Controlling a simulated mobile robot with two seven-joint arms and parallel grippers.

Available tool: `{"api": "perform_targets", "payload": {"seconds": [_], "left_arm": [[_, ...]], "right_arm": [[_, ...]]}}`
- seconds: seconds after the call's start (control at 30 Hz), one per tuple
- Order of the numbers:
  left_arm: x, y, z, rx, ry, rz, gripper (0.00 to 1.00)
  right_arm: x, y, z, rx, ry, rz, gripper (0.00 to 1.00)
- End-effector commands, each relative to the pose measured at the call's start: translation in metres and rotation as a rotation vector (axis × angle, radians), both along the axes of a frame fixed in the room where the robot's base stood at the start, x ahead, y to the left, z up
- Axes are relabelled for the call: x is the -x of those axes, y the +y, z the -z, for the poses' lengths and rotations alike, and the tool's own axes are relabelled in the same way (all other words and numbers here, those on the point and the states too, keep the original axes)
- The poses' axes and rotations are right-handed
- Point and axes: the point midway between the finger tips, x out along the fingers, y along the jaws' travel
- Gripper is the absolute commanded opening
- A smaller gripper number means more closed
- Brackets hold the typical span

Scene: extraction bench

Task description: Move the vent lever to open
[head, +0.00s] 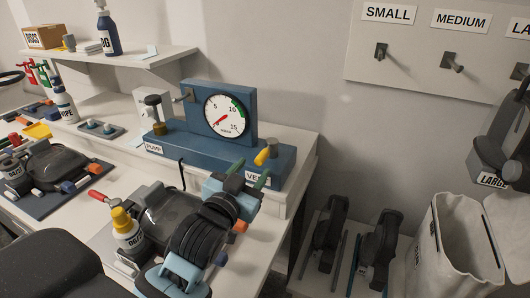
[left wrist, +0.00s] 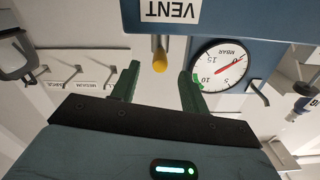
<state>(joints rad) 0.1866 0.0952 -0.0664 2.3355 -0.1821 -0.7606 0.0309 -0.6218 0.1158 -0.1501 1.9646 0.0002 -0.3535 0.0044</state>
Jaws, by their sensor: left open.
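The vent lever (head: 262,157) has a yellow grip and sits near the right end of the blue pump unit (head: 210,147), above the VENT label (head: 257,177). Its yellow tip points toward the front left in the head view. My left gripper (head: 249,172) is open, with its green fingers just in front of the lever. In the left wrist view the yellow lever tip (left wrist: 159,62) shows between the fingertips of the left gripper (left wrist: 157,78), with a gap on each side. I cannot tell whether a finger touches it. My right gripper is not in view.
The bench's right edge (head: 302,205) is near; bags and hooks are beyond.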

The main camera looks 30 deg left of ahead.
Motion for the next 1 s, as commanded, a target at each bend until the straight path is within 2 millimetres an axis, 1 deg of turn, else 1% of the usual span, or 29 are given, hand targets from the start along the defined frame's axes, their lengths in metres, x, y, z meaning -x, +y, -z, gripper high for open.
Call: {"api": "perform_targets", "payload": {"seconds": [0.3,0.5,0.67,0.9,1.0], "left_arm": [[-0.045,0.003,-0.003,0.001,-0.004,0.0,0.45],[-0.065,0.004,-0.002,0.0,-0.003,0.001,0.45],[-0.071,0.004,-0.001,0.0,-0.002,0.0,0.45],[-0.072,0.004,-0.001,0.0,-0.001,0.0,0.45],[-0.072,0.004,-0.001,0.0,-0.001,0.0,0.32]], "right_arm": [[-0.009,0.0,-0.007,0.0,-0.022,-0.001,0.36],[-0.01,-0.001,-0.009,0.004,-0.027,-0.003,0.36],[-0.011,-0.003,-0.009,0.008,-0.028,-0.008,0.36],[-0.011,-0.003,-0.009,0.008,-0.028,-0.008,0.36],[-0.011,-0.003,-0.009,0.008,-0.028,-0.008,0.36]]}}
